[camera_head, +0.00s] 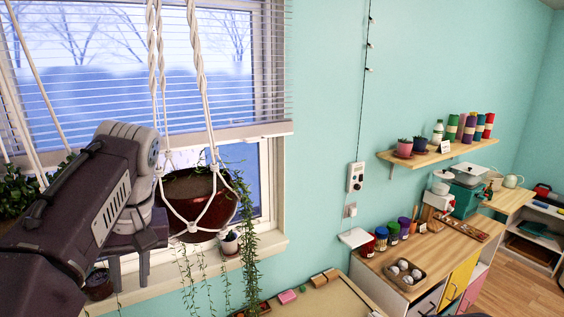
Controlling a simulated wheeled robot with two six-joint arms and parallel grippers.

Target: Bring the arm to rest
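My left arm (75,215) reaches in from the left side of the head view, in front of the window. Its wrist bends down, and my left gripper (132,272) hangs below it near the window sill. Its two fingers point down with a gap between them, and nothing shows between them. My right gripper is not in view.
A hanging planter (200,212) in white rope, with trailing vines, is just right of my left wrist. A potted plant (230,243) stands on the sill. A table (330,300) is below. A counter (375,262) with jars and a wall shelf (445,152) are at right.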

